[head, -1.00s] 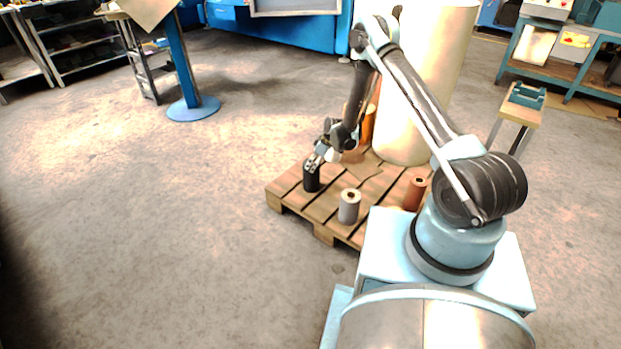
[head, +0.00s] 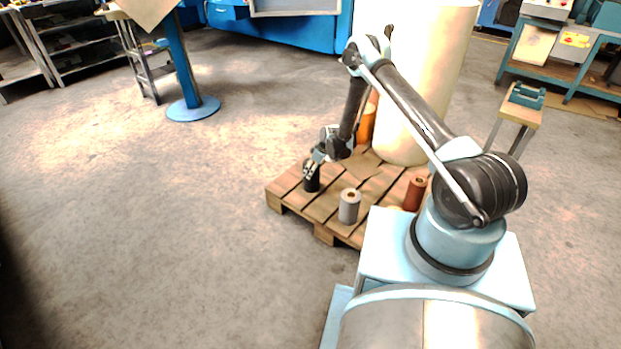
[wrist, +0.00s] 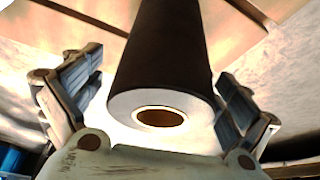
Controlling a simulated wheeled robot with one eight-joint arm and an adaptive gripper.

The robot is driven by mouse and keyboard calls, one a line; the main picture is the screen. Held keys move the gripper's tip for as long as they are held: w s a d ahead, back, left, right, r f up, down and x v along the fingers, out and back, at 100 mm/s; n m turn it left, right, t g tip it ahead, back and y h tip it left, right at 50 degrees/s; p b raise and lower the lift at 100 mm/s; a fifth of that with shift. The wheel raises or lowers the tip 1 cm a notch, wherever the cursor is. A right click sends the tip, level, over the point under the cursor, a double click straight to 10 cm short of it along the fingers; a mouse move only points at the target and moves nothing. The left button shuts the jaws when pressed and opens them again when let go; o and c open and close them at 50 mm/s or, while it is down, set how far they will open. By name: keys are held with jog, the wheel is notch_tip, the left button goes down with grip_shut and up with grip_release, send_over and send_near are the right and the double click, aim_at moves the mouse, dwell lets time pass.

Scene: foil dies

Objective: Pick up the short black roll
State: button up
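The short black roll (head: 311,181) stands upright near the left corner of the wooden pallet (head: 322,205). In the wrist view the black roll (wrist: 168,50) fills the middle, with its pale end and brown core facing the camera. My gripper (head: 311,170) is at the upper part of the roll. In the wrist view my gripper (wrist: 150,95) is open, one finger on each side of the roll. A gap shows between the roll and the left finger; the right finger is closer to it. The part of the roll beyond the fingers is partly hidden in the head view.
On the pallet, a grey roll (head: 349,207) stands in front and a red-brown roll (head: 414,194) to the right. An orange roll (head: 367,125) and a large cream roll (head: 412,140) stand at the back. Open floor lies left of the pallet.

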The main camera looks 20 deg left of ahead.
jog(key=c, duration=1.9)
jog(key=shift+r, duration=0.15)
